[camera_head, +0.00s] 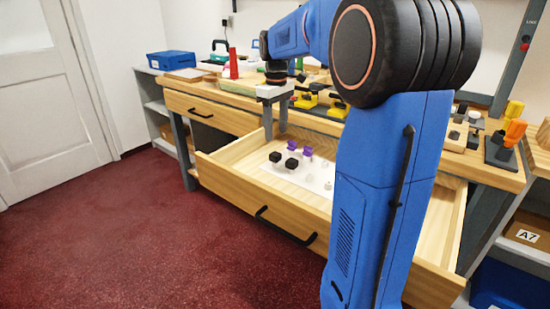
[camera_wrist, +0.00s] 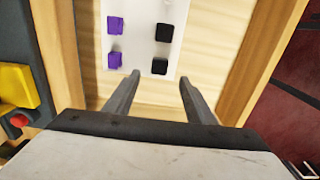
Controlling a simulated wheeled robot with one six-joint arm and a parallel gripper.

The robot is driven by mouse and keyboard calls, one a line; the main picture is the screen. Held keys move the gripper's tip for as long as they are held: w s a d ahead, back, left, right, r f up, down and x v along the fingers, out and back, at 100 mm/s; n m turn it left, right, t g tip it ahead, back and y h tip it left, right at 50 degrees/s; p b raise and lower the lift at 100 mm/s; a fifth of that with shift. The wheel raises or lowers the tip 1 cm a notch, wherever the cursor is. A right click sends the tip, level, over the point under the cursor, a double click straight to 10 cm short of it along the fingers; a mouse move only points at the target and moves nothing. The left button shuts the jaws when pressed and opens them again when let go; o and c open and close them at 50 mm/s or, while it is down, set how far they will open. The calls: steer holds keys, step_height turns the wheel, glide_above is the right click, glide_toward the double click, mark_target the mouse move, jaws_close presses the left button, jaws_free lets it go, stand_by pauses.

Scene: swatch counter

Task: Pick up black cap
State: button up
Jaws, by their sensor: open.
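Two small black caps lie on a white sheet (camera_head: 307,181) inside the open wooden drawer. In the head view one black cap (camera_head: 275,157) is on the left and the other black cap (camera_head: 292,163) is just to its right. In the wrist view one black cap (camera_wrist: 164,33) is farther off and the other black cap (camera_wrist: 159,66) is closer, ahead of and between the fingers. My gripper (camera_wrist: 160,78) is open with nothing between its fingers. In the head view my gripper (camera_head: 276,130) hangs over the drawer's back left part, above the caps.
Two purple pieces (camera_wrist: 115,25) (camera_wrist: 114,60) lie beside the black caps on the same sheet. The drawer's wooden walls (camera_head: 228,190) enclose them. The counter above holds yellow-and-black tools (camera_head: 305,100) and a red object (camera_head: 233,64) near my arm.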

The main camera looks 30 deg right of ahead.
mark_target(275, 154)
step_height(275, 154, down, 11)
steer(key=shift+w+r, duration=0.15)
steer(key=c, duration=1.1)
